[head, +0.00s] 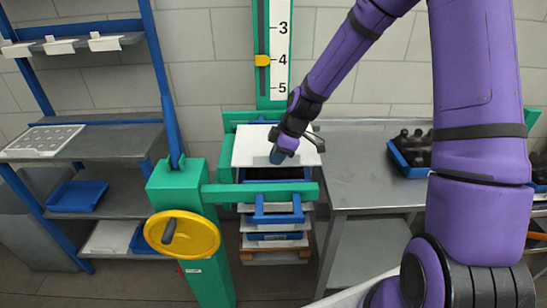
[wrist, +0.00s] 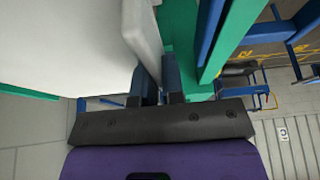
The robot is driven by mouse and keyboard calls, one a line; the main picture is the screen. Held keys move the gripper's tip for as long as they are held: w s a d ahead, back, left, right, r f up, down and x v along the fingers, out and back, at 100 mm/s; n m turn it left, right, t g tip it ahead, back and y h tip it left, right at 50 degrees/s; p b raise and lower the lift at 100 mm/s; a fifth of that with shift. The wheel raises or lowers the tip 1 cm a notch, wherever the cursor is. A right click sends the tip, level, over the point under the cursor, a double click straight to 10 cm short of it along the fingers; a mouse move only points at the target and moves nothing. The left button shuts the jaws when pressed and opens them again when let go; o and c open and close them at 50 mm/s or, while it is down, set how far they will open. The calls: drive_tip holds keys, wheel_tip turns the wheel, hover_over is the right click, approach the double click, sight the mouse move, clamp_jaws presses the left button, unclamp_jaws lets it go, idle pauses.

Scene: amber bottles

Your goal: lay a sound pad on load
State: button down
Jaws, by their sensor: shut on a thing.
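A white flat pad (head: 250,150) is at the top of the stack, inside the green press frame. My gripper (head: 279,154) is at its right front part, shut on the pad's edge. In the wrist view the pad (wrist: 75,45) fills the upper left and its edge runs into the fingers (wrist: 160,82). The load is a stack of blue crates (head: 277,208) with pale sheets between them. A dark opening shows just under the pad. I cannot tell whether the pad touches the load. Part of the pad is hidden by my arm.
A green press frame (head: 260,194) with a yellow handwheel (head: 182,235) surrounds the load. A number scale (head: 278,55) rises behind. A steel table (head: 360,170) stands right, with a blue crate of dark bottles (head: 410,155). A shelf at left bears a perforated white pad (head: 42,140).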

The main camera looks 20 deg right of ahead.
drive_tip(key=shift+w+f, duration=0.15)
drive_tip(key=shift+f, duration=0.45)
drive_tip(key=shift+w+f, duration=0.15)
drive_tip(key=shift+f, duration=3.05)
drive_tip(key=shift+f, duration=0.95)
drive_tip(key=c, duration=1.1)
unclamp_jaws()
drive_tip(key=shift+c, duration=0.2)
